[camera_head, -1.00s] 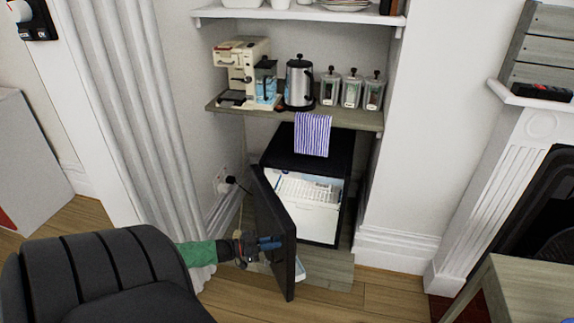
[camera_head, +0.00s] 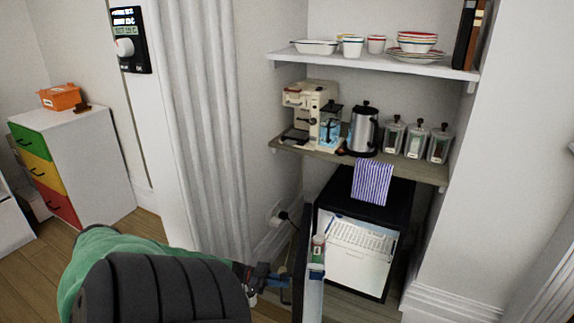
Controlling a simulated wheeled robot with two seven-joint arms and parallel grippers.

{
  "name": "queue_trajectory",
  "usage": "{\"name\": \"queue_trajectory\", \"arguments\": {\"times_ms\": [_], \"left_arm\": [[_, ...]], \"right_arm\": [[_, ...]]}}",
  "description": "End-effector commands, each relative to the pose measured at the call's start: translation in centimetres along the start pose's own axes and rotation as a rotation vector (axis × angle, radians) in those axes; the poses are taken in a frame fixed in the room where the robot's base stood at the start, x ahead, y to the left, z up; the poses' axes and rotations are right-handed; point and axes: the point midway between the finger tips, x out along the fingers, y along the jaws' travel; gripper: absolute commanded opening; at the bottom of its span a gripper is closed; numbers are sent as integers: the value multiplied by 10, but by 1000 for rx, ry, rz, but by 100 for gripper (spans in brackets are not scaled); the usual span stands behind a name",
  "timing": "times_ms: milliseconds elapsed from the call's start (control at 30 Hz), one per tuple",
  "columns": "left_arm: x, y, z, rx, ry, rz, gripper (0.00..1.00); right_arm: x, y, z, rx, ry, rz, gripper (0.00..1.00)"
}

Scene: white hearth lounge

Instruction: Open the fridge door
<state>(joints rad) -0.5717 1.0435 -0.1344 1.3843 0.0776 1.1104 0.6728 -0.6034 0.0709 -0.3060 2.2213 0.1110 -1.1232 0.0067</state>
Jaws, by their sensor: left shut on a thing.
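The small black fridge (camera_head: 398,200) stands in the alcove under the wooden shelf, with its white interior (camera_head: 358,255) showing. Its door (camera_head: 303,262) is swung open to the left, seen nearly edge-on, with a few items in its inner rack. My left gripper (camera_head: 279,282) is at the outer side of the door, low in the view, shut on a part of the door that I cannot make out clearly. My left arm partly hides the area left of the door. My right gripper does not show.
The wooden shelf (camera_head: 405,169) above holds a coffee machine (camera_head: 308,108), a kettle (camera_head: 363,130) and several jars. A striped cloth (camera_head: 372,182) hangs over the fridge top. A fluted white column (camera_head: 200,130) stands left of the alcove. A drawer cabinet (camera_head: 85,160) is at far left.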

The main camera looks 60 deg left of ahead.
Motion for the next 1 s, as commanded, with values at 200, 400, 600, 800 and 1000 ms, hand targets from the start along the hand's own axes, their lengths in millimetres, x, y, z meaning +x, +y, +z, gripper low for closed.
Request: {"name": "queue_trajectory", "arguments": {"times_ms": [200,400,600,800,1000], "left_arm": [[-3,0,0,0,0,0,0],[-3,-1,0,0,0,-1,0],[-3,-1,0,1,0,-1,29],[-3,-1,0,1,0,0,29],[-3,-1,-7,1,0,0,29]], "right_arm": [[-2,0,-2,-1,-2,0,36],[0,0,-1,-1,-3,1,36],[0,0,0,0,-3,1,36],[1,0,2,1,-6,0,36],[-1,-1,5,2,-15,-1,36]]}}
